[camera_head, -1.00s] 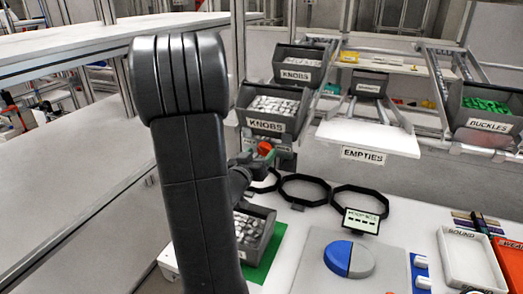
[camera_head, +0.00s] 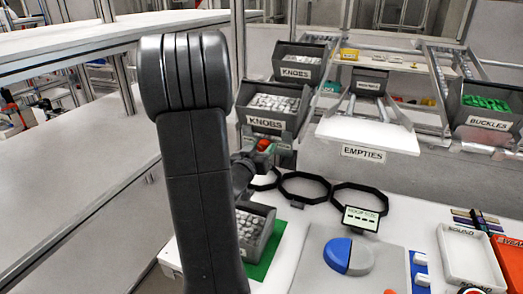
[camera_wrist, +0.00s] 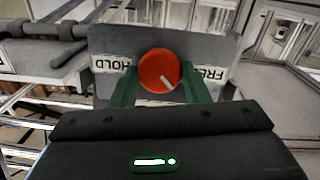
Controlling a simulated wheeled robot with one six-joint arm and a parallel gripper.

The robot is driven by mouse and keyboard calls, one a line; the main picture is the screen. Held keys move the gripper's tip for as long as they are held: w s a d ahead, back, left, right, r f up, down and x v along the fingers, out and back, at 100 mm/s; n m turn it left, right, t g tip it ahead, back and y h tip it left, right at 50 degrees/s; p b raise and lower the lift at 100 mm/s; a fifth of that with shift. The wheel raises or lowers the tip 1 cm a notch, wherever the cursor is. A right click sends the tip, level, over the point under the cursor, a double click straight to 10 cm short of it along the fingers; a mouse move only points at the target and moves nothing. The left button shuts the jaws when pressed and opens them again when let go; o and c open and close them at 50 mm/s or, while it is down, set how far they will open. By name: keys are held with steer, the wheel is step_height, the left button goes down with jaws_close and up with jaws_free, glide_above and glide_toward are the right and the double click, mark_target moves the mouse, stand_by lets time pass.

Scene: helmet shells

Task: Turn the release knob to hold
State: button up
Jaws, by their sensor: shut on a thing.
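The release knob (camera_wrist: 158,66) is a round red knob on a grey plate (camera_wrist: 190,45). It also shows small in the head view (camera_head: 263,144), partly covered by my gripper. In the wrist view the plate's labels are upside down: HOLD (camera_wrist: 111,63) on the left and FREE (camera_wrist: 212,74), partly hidden, on the right. The knob's white mark points down and to the right in that view, toward neither label squarely. My gripper (camera_wrist: 160,84) has green fingers, one on each side of the knob, and is shut on it.
Two KNOBS bins (camera_head: 274,105) stand behind the knob, and another grey bin (camera_head: 252,232) sits below on a green mat (camera_head: 278,240). Black rings (camera_head: 304,188) and a blue-and-grey disc (camera_head: 349,257) lie to the right. An EMPTIES shelf (camera_head: 366,136) juts out above the bench.

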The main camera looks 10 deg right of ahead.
steer(key=shift+f, duration=0.15)
steer(key=m+b, duration=0.1)
steer(key=b, duration=0.1)
steer(key=m+y+b, duration=0.1)
steer(key=b, duration=0.2)
steer(key=m+b, duration=0.1)
steer(key=b, duration=0.1)
steer(key=shift+s+d+f+m+t, duration=0.2)
steer(key=shift+f+m+t, duration=0.1)
steer(key=shift+t, duration=0.1)
steer(key=m+t+y+b, duration=0.1)
steer(key=m+b, duration=0.3)
steer(key=b, duration=0.5)
steer(key=shift+d, duration=0.1)
steer(key=m+t+b, duration=0.1)
steer(key=m+b, duration=0.2)
steer(key=b, duration=0.3)
steer(key=m+t+y+b, duration=0.1)
steer(key=m+b, duration=0.2)
steer(key=b, duration=0.2)
steer(key=shift+d+m+b, duration=0.1)
steer(key=shift+m+b, duration=0.25)
steer(key=shift+m, duration=0.05)
steer(key=shift+r, duration=0.1)
steer(key=o, duration=1)
steer(key=shift+c, duration=0.2)
